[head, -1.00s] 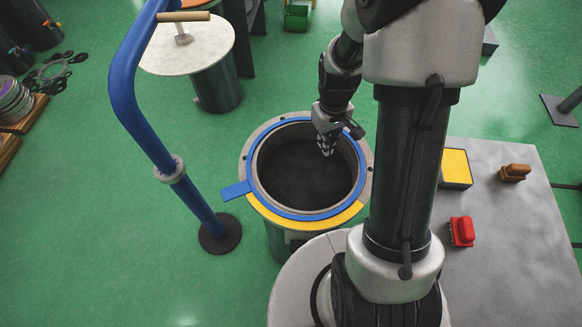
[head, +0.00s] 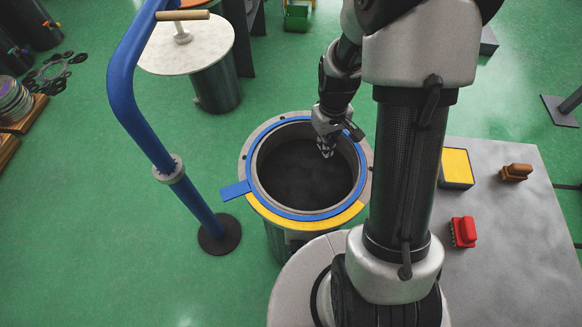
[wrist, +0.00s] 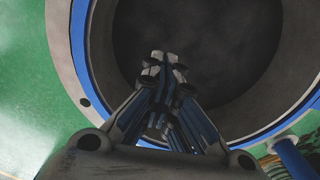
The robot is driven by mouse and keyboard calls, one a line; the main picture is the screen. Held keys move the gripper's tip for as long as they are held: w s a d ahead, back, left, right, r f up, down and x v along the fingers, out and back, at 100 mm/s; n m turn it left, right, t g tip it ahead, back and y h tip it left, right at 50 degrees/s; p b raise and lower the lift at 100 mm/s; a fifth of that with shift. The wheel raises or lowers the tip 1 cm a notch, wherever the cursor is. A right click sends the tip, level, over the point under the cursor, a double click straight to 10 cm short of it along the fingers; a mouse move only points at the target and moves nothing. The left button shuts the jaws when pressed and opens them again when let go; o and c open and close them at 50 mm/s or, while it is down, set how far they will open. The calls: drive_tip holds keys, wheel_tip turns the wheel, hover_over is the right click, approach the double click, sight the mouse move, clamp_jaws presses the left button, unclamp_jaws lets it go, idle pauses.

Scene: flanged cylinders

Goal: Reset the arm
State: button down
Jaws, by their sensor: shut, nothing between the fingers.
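My gripper (head: 326,147) hangs over the right inner part of an open flanged cylinder (head: 257,205). Its fingers are together with nothing between them. In the wrist view my gripper (wrist: 163,66) points toward the dark inside of the cylinder, with the grey flange (wrist: 62,50) and blue ring (wrist: 80,40) curving around. The blue ring (head: 250,170) lies on the flange and has a tab sticking out to the left. A yellow band (head: 300,221) runs along the front of the rim. I cannot tell the gripper's exact height above the rim.
A blue curved pole (head: 130,115) stands left of the cylinder. Behind it is another cylinder with a white lid (head: 205,48) and wooden handle. A grey table (head: 500,270) at right carries a yellow-topped box (head: 455,165), a red object (head: 463,232) and a brown object (head: 516,172).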

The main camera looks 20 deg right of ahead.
idle(0.6)
drive_tip(key=s+a+r+t, duration=0.1)
drive_tip(key=s+a+r, duration=0.15)
drive_tip(key=r, duration=0.55)
drive_tip(key=s+a+r+t, duration=0.1)
drive_tip(key=s+a+r, duration=0.15)
drive_tip(key=r, duration=0.55)
drive_tip(key=s+a+r+t, duration=0.1)
drive_tip(key=s+a+r, duration=0.1)
drive_tip(key=s+r, duration=0.2)
drive_tip(key=s+a+r+m+t, duration=0.1)
drive_tip(key=s+a+r, duration=0.2)
drive_tip(key=s, duration=0.4)
drive_tip(key=shift+s+a+r+t, duration=0.3)
drive_tip(key=shift+s+a+r, duration=0.05)
drive_tip(key=shift+r, duration=0.55)
drive_tip(key=shift+w, duration=0.1)
